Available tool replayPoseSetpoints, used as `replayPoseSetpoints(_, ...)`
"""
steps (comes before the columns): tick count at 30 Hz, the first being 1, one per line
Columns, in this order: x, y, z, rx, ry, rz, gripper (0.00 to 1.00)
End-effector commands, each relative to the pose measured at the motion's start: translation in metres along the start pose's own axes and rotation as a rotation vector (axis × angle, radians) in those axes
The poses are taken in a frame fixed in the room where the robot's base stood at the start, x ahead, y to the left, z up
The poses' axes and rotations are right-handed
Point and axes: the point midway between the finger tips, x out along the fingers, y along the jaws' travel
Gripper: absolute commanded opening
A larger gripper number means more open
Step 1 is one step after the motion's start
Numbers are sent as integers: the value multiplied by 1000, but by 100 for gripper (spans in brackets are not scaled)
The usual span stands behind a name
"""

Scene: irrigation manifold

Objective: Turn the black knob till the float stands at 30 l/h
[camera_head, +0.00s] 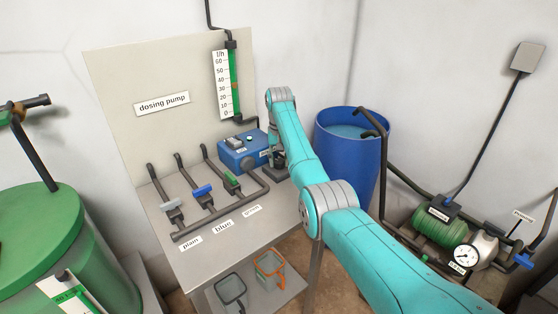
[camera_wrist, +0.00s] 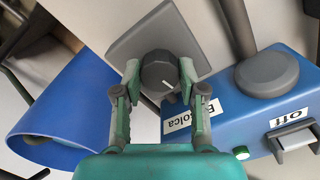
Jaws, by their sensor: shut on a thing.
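The black knob (camera_wrist: 158,70) sits on a grey square plate (camera_wrist: 125,45) in the wrist view. Its white mark points to the lower right. My gripper (camera_wrist: 160,75) is shut on the knob, one finger on each side. In the head view my gripper is mostly hidden behind my arm, to the right of the blue dosing pump (camera_head: 238,152). The flow tube (camera_head: 234,75) is green and stands upright beside its white l/h scale (camera_head: 222,85). A small reddish float (camera_head: 235,86) shows in it near the 30 mark; the exact reading is too small to tell.
The pump's side also fills the right of the wrist view, with a round grey cap (camera_wrist: 267,73) and an Off switch (camera_wrist: 292,138). A blue barrel (camera_head: 345,155) stands right of my gripper. Pipes with small valves (camera_head: 204,191) lie on the bench at left.

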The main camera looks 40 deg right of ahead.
Motion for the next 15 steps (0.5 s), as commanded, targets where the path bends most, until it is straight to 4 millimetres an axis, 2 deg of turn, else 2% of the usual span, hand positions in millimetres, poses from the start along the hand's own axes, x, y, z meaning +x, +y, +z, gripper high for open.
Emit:
replayPoseSetpoints(10, 0, 0, 0, 2, 0, 0, 6)
replayPoseSetpoints(11, 0, 0, 0, 2, 0, 0, 43)
replayPoseSetpoints(13, 0, 0, 0, 2, 0, 0, 61)
replayPoseSetpoints(14, 0, 0, 0, 2, 0, 0, 66)
replayPoseSetpoints(15, 0, 0, 0, 2, 0, 0, 66)
